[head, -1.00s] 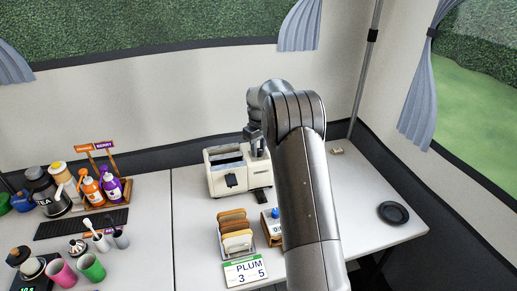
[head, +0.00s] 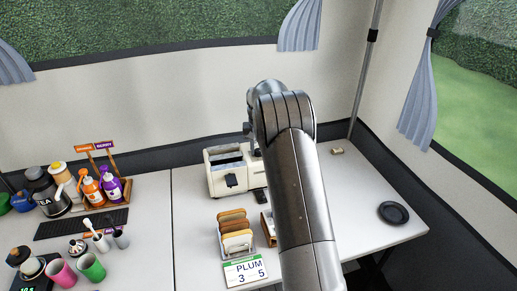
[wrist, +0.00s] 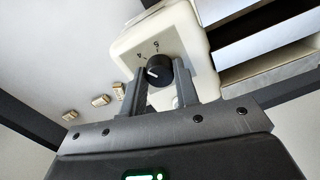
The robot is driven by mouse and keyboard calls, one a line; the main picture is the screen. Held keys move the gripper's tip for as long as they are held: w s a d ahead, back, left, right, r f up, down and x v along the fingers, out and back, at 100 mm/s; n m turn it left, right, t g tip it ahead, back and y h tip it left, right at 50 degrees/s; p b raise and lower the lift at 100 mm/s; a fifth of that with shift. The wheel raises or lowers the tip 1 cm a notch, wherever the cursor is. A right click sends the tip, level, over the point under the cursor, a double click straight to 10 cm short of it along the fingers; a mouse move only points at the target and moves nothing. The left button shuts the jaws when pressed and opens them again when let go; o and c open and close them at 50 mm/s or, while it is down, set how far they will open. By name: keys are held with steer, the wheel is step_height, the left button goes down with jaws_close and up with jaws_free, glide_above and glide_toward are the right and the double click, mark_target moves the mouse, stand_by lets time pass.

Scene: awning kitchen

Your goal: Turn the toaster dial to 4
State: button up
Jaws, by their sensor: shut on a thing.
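The cream toaster (head: 226,177) stands on the table, with a black lever on its front; my arm hides its right end in the head view. In the wrist view, the toaster's end face (wrist: 190,50) carries a round black dial (wrist: 159,69) with a short white pointer line on its left side. My gripper (wrist: 158,80) is shut on the dial, one finger on each side. The fingers are hidden in the head view.
A toast rack (head: 235,232) and a card reading PLUM 3 5 (head: 246,272) stand in front of the toaster. A black round dish (head: 393,213) lies at the right. Bottles (head: 100,189) and cups (head: 91,266) stand at the left. The table's right part is mostly clear.

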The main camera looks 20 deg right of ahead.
stand_by(0.5)
steer(key=o, duration=1)
steer(key=shift+c, duration=0.2)
steer(key=shift+r, duration=0.15)
step_height(320, 180, up, 10)
steer(key=shift+r, duration=0.25)
steer(key=shift+r, duration=0.1)
steer(key=s+a+r+n+t, duration=0.1)
steer(key=s+a+r, duration=0.1)
steer(key=s+r, duration=0.65)
steer(key=s+a+r+t, duration=0.2)
steer(key=s+r, duration=0.3)
steer(key=s, duration=0.7)
steer(key=s+a+f+n+t, duration=0.1)
steer(key=s+a+f, duration=0.1)
steer(key=s, duration=1)
steer(key=s+a+f+t, duration=0.1)
steer(key=s+f, duration=0.3)
steer(key=s, duration=0.8)
steer(key=shift+s+a+n+t, duration=0.15)
steer(key=shift+a+n+t, duration=0.15)
steer(key=shift+a+n, duration=0.1)
